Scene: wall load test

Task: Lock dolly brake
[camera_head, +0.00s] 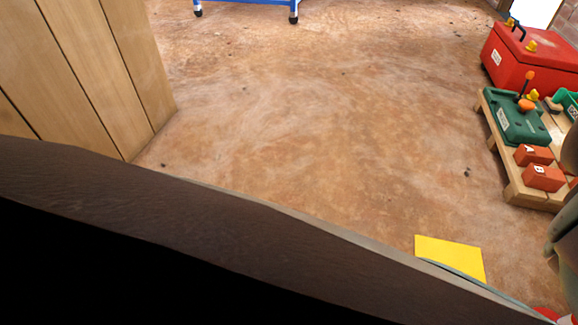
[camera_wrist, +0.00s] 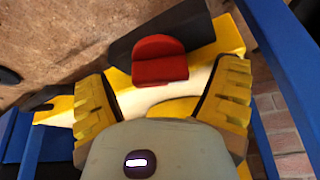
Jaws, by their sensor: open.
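In the wrist view, a red rounded tab (camera_wrist: 160,58), which may be the brake pedal, stands up from a yellow and black part (camera_wrist: 225,38). My gripper (camera_wrist: 164,80) is open, with its yellow ridged fingers to the left and right of the tab's near side. The tab appears ahead of the gap between the fingers; I see no grip on it and cannot tell the distance. Blue bars (camera_wrist: 283,60) run beside this part, seemingly of a frame. My gripper is not in the head view.
In the head view, a blue frame on black castors (camera_head: 250,2) stands at the top. A pallet (camera_head: 527,194) with a green case (camera_head: 515,116) and red blocks is at right, near a red box (camera_head: 527,62). A wooden panel (camera_head: 100,60) is at left. The middle floor is clear.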

